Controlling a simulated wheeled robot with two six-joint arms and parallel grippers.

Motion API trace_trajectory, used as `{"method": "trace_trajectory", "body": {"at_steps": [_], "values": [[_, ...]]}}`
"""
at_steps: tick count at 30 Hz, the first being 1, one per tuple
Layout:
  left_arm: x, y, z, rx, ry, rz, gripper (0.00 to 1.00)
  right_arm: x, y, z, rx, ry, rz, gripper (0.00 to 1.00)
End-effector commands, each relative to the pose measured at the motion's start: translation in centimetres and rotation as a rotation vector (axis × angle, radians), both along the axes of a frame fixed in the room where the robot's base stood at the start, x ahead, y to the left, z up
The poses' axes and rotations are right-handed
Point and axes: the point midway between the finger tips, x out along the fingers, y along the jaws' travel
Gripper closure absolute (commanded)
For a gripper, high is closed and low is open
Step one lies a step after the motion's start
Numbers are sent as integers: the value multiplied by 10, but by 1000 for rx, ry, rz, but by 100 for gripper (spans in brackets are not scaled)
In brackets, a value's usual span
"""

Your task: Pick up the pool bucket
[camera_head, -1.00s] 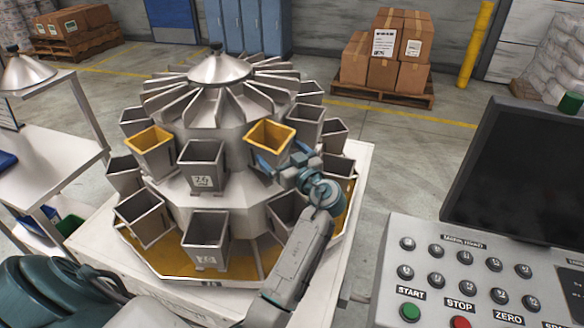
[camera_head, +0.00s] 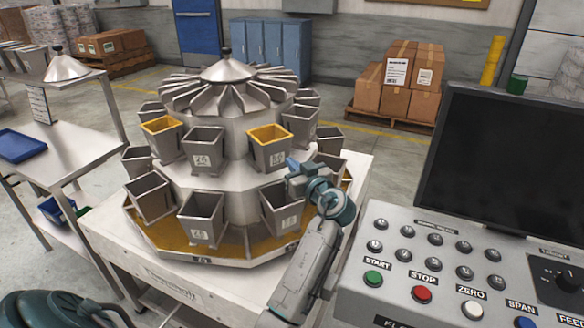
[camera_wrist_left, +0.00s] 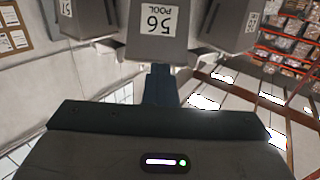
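Two yellow-rimmed buckets stand in the upper ring of the steel weigher (camera_head: 225,115): one front left (camera_head: 162,140), one front right (camera_head: 270,150) with a white label too small to read. My left gripper (camera_head: 294,168) is at the lower right side of the front-right one. In the left wrist view a grey bucket (camera_wrist_left: 185,42) with a label reading POOL fills the top centre. The left gripper's blue finger part (camera_wrist_left: 160,85) reaches up to its lower edge; contact and finger gap are unclear. My right gripper is not seen.
Grey buckets (camera_head: 203,218) surround the weigher on its white table (camera_head: 165,285). A control panel with monitor (camera_head: 505,155) stands close on the right. A steel bench with a blue tray (camera_head: 20,146) is at left. Stacked cartons (camera_head: 410,82) stand behind, beyond open floor.

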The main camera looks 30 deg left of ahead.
Motion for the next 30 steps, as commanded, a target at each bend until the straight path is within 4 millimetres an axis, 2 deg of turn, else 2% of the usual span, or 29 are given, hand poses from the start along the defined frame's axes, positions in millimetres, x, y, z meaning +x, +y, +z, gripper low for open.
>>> {"method": "trace_trajectory", "body": {"at_steps": [8,20,30], "values": [[0,0,0,0,-1,-1,100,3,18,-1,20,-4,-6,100],[0,0,0,0,-1,-1,22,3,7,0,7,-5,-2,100],[1,0,3,0,-1,-2,20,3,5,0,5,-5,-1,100]]}}
